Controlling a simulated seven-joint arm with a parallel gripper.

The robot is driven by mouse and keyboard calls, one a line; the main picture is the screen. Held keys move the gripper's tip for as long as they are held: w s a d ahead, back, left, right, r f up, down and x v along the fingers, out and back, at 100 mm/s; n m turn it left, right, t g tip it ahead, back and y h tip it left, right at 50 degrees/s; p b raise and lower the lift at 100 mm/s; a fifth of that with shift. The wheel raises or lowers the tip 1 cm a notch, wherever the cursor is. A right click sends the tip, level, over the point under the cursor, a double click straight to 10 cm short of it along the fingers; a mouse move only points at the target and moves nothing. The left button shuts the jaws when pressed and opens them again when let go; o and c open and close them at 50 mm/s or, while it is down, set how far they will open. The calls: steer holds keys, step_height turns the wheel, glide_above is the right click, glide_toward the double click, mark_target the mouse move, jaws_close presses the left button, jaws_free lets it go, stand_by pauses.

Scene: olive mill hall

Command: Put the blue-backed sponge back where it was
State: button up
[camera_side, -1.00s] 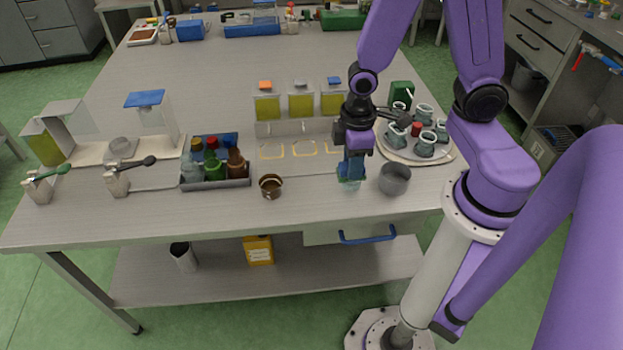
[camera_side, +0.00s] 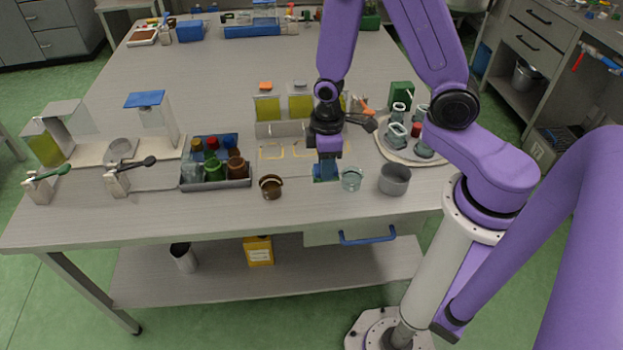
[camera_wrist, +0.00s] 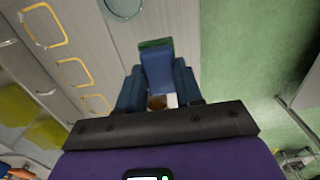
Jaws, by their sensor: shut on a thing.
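My gripper (camera_side: 325,168) hangs low over the front part of the table, between the brown cup and the clear glass cup (camera_side: 351,179). It is shut on the blue-backed sponge (camera_wrist: 157,68). In the wrist view the sponge stands out between the two blue fingers of my gripper (camera_wrist: 158,90), blue face showing, with a green edge at its far end. In the side view the fingers mostly hide it, and I cannot tell whether it touches the table. Yellow outlines (camera_side: 271,153) are marked on the table behind and left of my gripper; they also show in the wrist view (camera_wrist: 73,72).
A grey crate of bottles (camera_side: 216,185) and the brown cup (camera_side: 271,186) stand to the left. A grey pot (camera_side: 394,179) and a round tray (camera_side: 396,155) with jars stand to the right. Clear bins with yellow-green contents (camera_side: 267,108) stand behind the outlines.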

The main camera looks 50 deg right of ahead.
steer(key=w+f, duration=0.4)
steer(key=f, duration=0.1)
steer(key=shift+a, duration=0.15)
steer(key=shift+s+f, duration=0.1)
steer(key=shift+f, duration=1.25)
steer(key=shift+f, duration=0.15)
steer(key=o, duration=1)
